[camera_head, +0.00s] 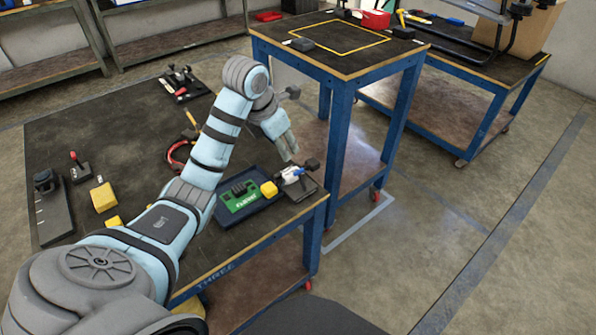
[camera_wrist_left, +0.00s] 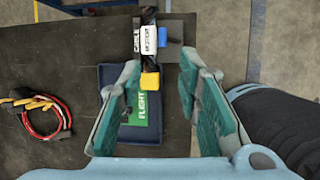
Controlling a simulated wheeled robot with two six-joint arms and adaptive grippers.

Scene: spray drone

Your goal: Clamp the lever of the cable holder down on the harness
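The cable holder (camera_head: 307,188) is a dark plate at the near right corner of the workbench, with a black-knobbed lever (camera_head: 312,164) that looks raised. The harness (camera_head: 290,174) lies at the holder with white and blue labels; it also shows in the left wrist view (camera_wrist_left: 149,42). Its yellow connector (camera_head: 268,189) ends beside a green board (camera_head: 239,196). In the left wrist view the holder's grey plate (camera_wrist_left: 173,53) shows beyond the fingers. My left gripper (camera_head: 288,152) is open and empty above the holder and harness; its spread fingers (camera_wrist_left: 160,72) frame the connector. My right gripper is not in view.
A blue tray (camera_head: 228,221) holds the board. Red cable and pliers (camera_wrist_left: 45,112) lie left of it in the wrist view. Yellow blocks (camera_head: 103,198) and a red-knobbed fixture (camera_head: 80,172) stand farther left. A taller blue-legged table (camera_head: 340,60) rises behind the bench corner.

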